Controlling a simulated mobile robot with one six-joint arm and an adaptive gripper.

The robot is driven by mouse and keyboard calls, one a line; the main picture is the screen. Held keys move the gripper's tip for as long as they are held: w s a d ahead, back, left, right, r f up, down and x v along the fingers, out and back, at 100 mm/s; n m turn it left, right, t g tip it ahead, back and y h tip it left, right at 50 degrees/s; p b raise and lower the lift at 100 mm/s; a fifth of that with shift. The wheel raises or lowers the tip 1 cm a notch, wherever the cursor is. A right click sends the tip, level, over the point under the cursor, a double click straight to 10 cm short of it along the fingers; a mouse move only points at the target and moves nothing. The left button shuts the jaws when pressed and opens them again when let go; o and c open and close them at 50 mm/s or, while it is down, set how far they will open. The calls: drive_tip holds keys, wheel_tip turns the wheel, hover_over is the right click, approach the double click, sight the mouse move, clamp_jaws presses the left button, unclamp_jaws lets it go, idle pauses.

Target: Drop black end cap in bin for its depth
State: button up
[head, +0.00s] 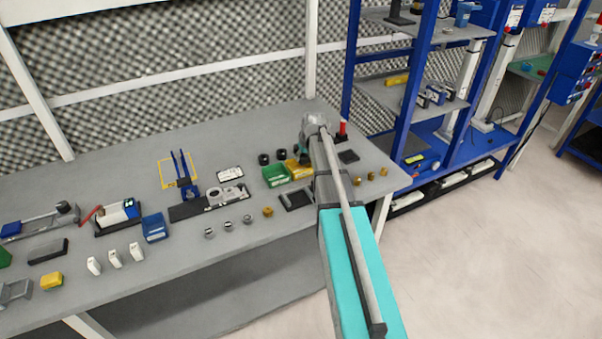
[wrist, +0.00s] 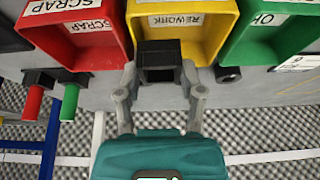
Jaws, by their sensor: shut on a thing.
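My gripper (wrist: 160,75) is shut on a black end cap (wrist: 159,57), a dark square-looking hollow piece between the two grey fingertips in the wrist view. The cap overlaps the near edge of the yellow bin (wrist: 207,43), labelled REWORK; I cannot tell its height above the rim. A red bin (wrist: 122,50) labelled SCRAP and a green bin (wrist: 232,45) labelled OK flank it. In the head view, the green bin (head: 276,177) and yellow bin (head: 300,167) stand left of my arm, which hides the red one. The held cap is not clear there.
Black round pieces (head: 263,159) stand behind the bins. Red-handled (wrist: 33,102) and green-handled (wrist: 69,102) items stand beside the bins. Brass pieces (head: 371,176) line the bench's right end. A fixture (head: 222,196) and grey rings (head: 228,225) sit left of the bins.

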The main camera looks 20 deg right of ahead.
drive_tip(key=shift+f, duration=0.15)
drive_tip(key=o, duration=1.2)
drive_tip(key=s+a, duration=0.4)
drive_tip(key=s+a+g+p, duration=0.1)
drive_tip(key=s+a, duration=0.3)
drive_tip(key=s+a+r+g+p, duration=0.1)
drive_tip(key=s+a, duration=0.3)
drive_tip(key=a, duration=0.1)
drive_tip(key=shift+a, duration=0.1)
drive_tip(key=s+a, duration=0.3)
drive_tip(key=s, duration=0.1)
drive_tip(key=s+a+r+g+p, duration=0.1)
drive_tip(key=s+a, duration=0.2)
drive_tip(key=s, duration=0.2)
drive_tip(key=s+a+g, duration=0.1)
drive_tip(key=s+a, duration=0.2)
drive_tip(key=s, duration=0.1)
drive_tip(key=shift+s+r+p, duration=0.15)
drive_tip(key=shift+s+p, duration=0.15)
drive_tip(key=shift+s, duration=0.05)
